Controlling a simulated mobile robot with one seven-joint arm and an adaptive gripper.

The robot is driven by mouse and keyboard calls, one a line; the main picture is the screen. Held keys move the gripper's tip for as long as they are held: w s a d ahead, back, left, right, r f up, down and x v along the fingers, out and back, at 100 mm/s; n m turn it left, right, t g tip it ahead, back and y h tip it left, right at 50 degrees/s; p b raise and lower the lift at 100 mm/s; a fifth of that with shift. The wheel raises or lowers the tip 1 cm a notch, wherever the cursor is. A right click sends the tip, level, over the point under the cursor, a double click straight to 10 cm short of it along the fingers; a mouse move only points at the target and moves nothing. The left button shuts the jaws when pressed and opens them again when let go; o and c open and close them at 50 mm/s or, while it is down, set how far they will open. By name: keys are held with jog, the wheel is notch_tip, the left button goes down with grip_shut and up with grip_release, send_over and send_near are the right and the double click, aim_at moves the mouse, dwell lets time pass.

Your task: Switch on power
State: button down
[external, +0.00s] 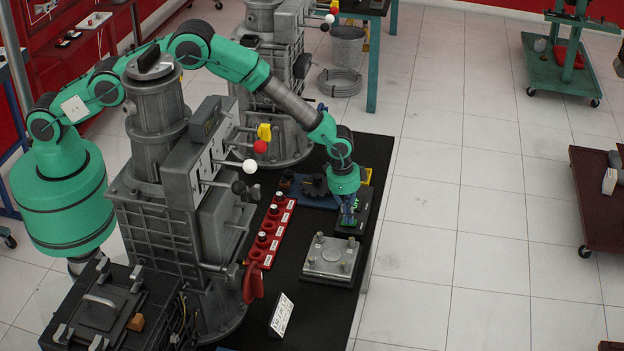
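My gripper (347,213) points down at a small black box (361,220) on the right part of the black bench top (318,313). The fingers are small and dark here, and I cannot tell whether they are open or shut, or whether they touch the box. Small green marks show on the box around the fingers. The gripper hides part of the box top. I cannot make out a power switch for certain; it may be on this box, behind the fingers.
A grey metal block with bolts (331,258) sits just in front of the box. A red strip with several black knobs (270,231) lies to the left. A grey machine with ball-ended levers (205,170) stands left of it. A white card (281,315) stands near the front.

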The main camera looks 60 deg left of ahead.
notch_tip(320, 180, up, 13)
jog(key=s+a+p, duration=0.1)
jog(key=shift+s+a, duration=0.2)
dwell(0.4)
jog(key=shift+r, duration=0.1)
jog(key=shift+w+d+r+p, duration=0.35)
jog(key=shift+d, duration=0.2)
jog(key=shift+f, duration=0.1)
send_near(342, 223)
jog(key=shift+w+d+f+b, duration=0.1)
jog(key=shift+w+d+f, duration=0.45)
jog(key=shift+f, duration=0.5)
jog(key=shift+w+d+f+b, duration=0.15)
jog(key=shift+w+d+f, duration=0.4)
jog(key=shift+f, duration=0.5)
jog(key=shift+w+d+f+b, duration=0.1)
jog(key=shift+w+d+f, duration=0.4)
jog(key=shift+f, duration=0.55)
